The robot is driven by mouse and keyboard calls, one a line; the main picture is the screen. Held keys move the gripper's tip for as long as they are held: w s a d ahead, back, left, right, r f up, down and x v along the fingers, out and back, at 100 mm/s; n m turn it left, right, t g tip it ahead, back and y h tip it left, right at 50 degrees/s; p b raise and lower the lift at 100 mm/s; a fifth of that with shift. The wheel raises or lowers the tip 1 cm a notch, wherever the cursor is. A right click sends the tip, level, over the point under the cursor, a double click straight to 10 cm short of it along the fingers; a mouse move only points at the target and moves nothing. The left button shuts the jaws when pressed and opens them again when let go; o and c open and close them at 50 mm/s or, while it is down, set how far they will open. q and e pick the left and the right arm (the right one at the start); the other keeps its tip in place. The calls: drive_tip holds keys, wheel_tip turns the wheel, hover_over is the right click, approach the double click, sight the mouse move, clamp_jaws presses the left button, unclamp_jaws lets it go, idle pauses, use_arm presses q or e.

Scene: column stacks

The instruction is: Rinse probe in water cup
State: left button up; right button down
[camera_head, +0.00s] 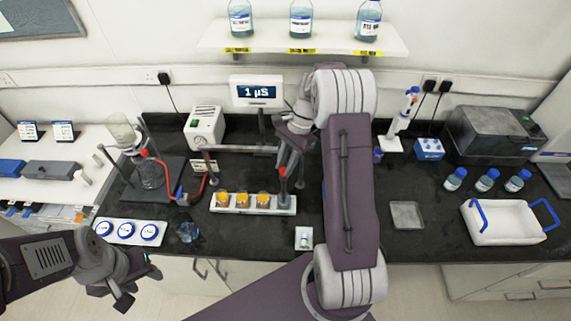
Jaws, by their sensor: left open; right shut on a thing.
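My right gripper (290,166) is shut on a thin probe (283,184), over the right end of a white rack (228,209). The probe points down and shows a small red part near the jaws. I cannot tell whether its tip is inside a cup there. Several small cups with yellow-orange contents (241,199) stand in the rack to the left. A dark glass vessel with bluish contents (188,232) stands near the front edge; I cannot tell whether it is the water cup. My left gripper (137,281) is open and empty, low in front of the bench.
A display reading 1 µS (257,91) stands behind the rack. A stand with glassware and red tubing (152,172) is at left, and a tray of blue-lidded dishes (126,230) in front. A white basket (503,222) is at right. My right arm hides the bench's middle.

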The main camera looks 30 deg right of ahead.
idle(0.8)
wheel_tip(320, 180, up, 7)
drive_tip(key=p, duration=0.6)
drive_tip(key=shift+f, duration=0.15)
drive_tip(key=shift+w+f, duration=0.15)
drive_tip(key=shift+f, duration=0.05)
drive_tip(key=c, duration=1.5)
unclamp_jaws()
drive_tip(key=shift+o, duration=0.2)
drive_tip(key=shift+d+r, duration=0.15)
drive_tip(key=shift+d, duration=0.05)
drive_tip(key=b+v, duration=0.2)
drive_tip(key=v, duration=0.6)
drive_tip(key=shift+r, duration=0.35)
